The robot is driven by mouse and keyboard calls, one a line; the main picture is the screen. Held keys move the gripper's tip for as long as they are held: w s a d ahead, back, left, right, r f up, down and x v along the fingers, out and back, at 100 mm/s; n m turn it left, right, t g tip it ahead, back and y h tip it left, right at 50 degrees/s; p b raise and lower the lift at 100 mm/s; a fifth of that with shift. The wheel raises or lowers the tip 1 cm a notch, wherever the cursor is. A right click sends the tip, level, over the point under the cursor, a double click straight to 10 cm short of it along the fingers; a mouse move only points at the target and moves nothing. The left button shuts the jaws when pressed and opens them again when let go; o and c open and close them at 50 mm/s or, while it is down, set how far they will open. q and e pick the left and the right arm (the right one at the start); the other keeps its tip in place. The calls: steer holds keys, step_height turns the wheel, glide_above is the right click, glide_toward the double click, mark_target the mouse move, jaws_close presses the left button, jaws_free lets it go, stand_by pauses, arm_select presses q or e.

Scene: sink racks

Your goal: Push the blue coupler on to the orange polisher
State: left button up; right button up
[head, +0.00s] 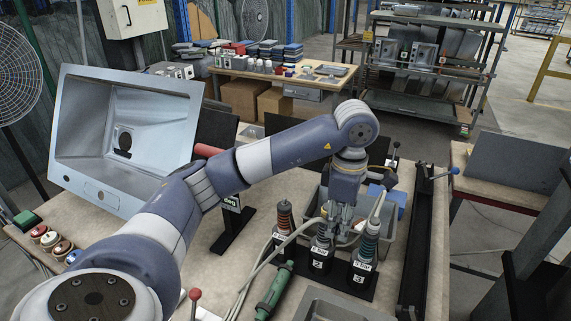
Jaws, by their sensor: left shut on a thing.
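My left gripper (340,222) points down over the middle tool of a black stand and is shut on the end of a pale hose, at the blue coupler. The coupler is mostly hidden by the fingers, and its colour does not show clearly. Three upright tools stand in the holders. The left tool (284,217) has a reddish-brown top. The middle tool (321,240) is under the fingers, by label 2. The right tool (370,240) is teal, by label 3. Which one is the orange polisher I cannot tell surely. Contact between coupler and tool is unclear. My right gripper is not in view.
A green hand tool (272,294) lies left of the stand. A grey bin (388,217) is behind it, and a black rail (418,245) to its right. A metal sink (125,135) stands at the left. Pale hoses cross the bench near the tools.

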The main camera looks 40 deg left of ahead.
arm_select(q)
steer(key=w+a+n+p, duration=0.2)
steer(key=a+n, duration=0.2)
steer(key=n, duration=0.5)
steer(key=w+a+r+n+p, duration=0.1)
steer(key=w+a+n, duration=0.1)
steer(key=a+n, duration=0.3)
steer(key=n, duration=0.4)
steer(key=shift+a+r+n+p, duration=0.15)
steer(key=shift+r+n+p, duration=0.1)
steer(key=shift+n+p, duration=0.15)
steer(key=a+n, duration=0.1)
steer(key=n, duration=0.1)
steer(key=a+n+p, duration=0.1)
steer(key=a+n, duration=0.1)
steer(key=n, duration=0.1)
steer(key=w+a+n, duration=0.1)
steer(key=n, duration=0.1)
steer(key=shift+a+r+n+p, duration=0.1)
steer(key=shift+a+n+p, duration=0.1)
steer(key=shift+n+p, duration=0.2)
steer(key=shift+s+a+f+n+p, duration=0.1)
steer(key=shift+a+n+p, duration=0.2)
steer(key=shift+a+n, duration=1.25)
steer(key=shift+s+a+f+n+p, duration=0.1)
steer(key=shift+a+n+p, duration=0.4)
steer(key=shift+n, duration=1.8)
steer(key=shift+s+a+n+p, duration=0.15)
steer(key=shift+a+n, duration=1.1)
steer(key=shift+n, duration=0.7)
